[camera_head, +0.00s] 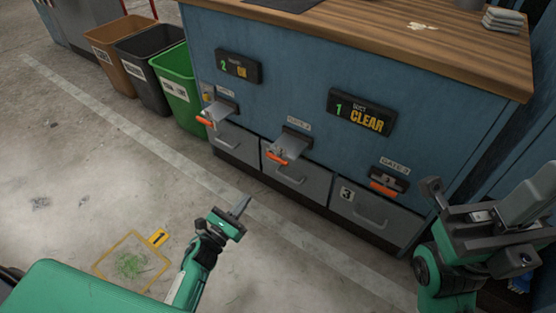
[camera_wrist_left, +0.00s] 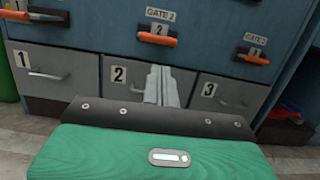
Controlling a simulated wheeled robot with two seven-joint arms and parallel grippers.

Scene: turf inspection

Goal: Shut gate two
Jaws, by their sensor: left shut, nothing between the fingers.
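Gate two (camera_head: 290,146) is a grey slide plate with an orange handle, standing out from the blue cabinet front under its "GATE 2" label. In the left wrist view its orange handle (camera_wrist_left: 158,40) shows above drawer 2. My left gripper (camera_head: 241,206) is shut and empty. It is over the floor, in front of and below gate two, apart from it. Its fingers (camera_wrist_left: 161,84) show in front of drawer 2. My right arm is at the right edge, and its jaw state is unclear.
Gate one (camera_head: 222,110) also stands out at the left; gate three (camera_head: 388,180) sits nearly flush at the right. Drawers with handles lie below, including drawer 3 (camera_head: 371,207). A green bin (camera_head: 178,83) stands left of the cabinet.

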